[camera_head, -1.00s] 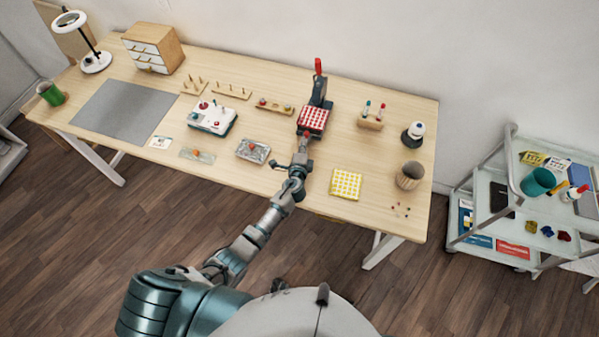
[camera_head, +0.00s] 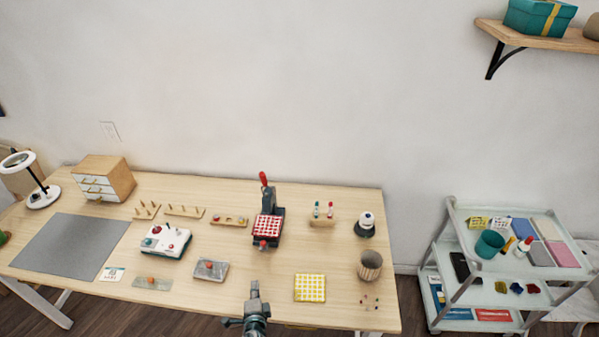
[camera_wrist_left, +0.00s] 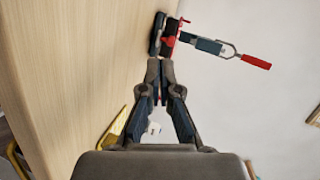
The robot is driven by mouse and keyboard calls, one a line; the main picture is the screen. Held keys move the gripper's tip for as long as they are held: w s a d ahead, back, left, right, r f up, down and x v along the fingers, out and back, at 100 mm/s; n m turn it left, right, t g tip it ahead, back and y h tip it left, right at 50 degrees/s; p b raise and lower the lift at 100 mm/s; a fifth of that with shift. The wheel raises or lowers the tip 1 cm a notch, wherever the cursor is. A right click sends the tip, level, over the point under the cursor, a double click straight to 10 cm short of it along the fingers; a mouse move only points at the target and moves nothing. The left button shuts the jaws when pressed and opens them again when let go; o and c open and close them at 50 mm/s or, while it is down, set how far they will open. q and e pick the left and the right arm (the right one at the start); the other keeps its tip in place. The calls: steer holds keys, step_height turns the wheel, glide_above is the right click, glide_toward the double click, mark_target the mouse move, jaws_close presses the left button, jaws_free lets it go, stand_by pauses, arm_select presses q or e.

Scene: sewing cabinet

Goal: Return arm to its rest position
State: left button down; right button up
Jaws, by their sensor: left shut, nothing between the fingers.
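My left gripper (camera_head: 255,290) is over the front edge of the table in the head view, and its fingers (camera_wrist_left: 159,72) are closed together with nothing between them in the left wrist view. The dark press with a red handle (camera_head: 266,205) stands upright beyond it, apart from the fingertips. A red-and-white checked cloth (camera_head: 268,229) lies on the press. The press also shows ahead of the fingertips in the left wrist view (camera_wrist_left: 205,44). My right gripper is in neither view.
The wooden table (camera_head: 205,300) holds a white machine (camera_head: 165,242), a metal tin (camera_head: 210,268), a yellow checked cloth (camera_head: 310,288) and a wooden cup (camera_head: 370,264). A white cart (camera_head: 440,262) stands at the right. A shelf (camera_head: 540,38) is on the wall above it.

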arm_select(q)
steer(key=s+a+f+n+g+h, duration=0.2)
steer(key=s+n+g, duration=0.4)
steer(key=s, duration=0.9)
steer(key=s+a+f+n+g+h, duration=0.1)
steer(key=s+n+g, duration=0.45)
steer(key=s, duration=0.95)
step_height(320, 180, down, 21)
steer(key=s, duration=0.1)
steer(key=s+a+f+g, duration=0.2)
steer(key=s+f, duration=1.3)
steer(key=f, duration=0.4)
steer(key=shift+s+f, duration=0.2)
steer(key=shift+s, duration=0.15)
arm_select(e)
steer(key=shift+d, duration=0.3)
arm_select(q)
steer(key=shift+a, duration=0.1)
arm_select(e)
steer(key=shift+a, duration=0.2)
